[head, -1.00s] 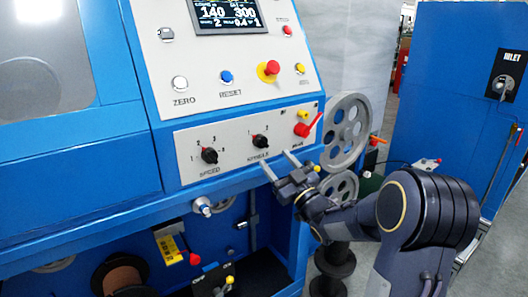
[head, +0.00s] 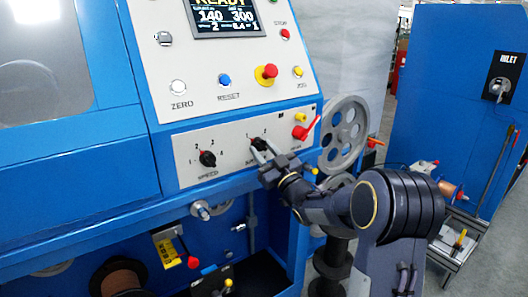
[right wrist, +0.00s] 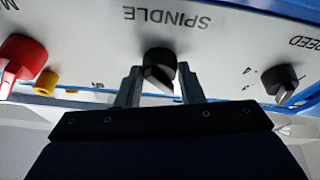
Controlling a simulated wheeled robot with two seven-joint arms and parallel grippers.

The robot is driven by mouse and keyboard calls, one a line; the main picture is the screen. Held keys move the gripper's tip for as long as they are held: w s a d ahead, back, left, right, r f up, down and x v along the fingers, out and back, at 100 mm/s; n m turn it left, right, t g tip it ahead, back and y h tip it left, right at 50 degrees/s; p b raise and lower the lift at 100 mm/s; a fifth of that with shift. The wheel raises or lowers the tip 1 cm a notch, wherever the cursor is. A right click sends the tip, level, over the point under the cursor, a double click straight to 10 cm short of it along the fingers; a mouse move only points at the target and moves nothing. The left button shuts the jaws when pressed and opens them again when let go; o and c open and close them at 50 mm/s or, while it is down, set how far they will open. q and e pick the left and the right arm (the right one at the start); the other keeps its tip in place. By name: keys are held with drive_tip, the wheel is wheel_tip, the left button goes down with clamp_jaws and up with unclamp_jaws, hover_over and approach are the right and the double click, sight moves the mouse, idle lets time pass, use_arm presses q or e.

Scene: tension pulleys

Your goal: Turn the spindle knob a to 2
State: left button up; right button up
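The spindle knob (head: 258,144) is a small black rotary knob on the pale control panel, right of the speed knob. In the right wrist view the spindle knob (right wrist: 159,67) sits under the upside-down word SPINDLE. My right gripper (head: 265,151) is at the panel in front of the knob, its fingers partly covering it. In the right wrist view my right gripper (right wrist: 160,76) is open, one finger on each side of the knob. Whether the fingers touch it is unclear. The mark the knob points to is hard to read. My left gripper is not in view.
The speed knob (head: 207,158) is to the left on the same panel. A red lever (head: 304,129) and a yellow button (head: 300,117) are close on the right. A grey spoked wheel (head: 344,132) stands beyond the panel's right edge.

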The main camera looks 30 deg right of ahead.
drive_tip(key=shift+c, duration=1)
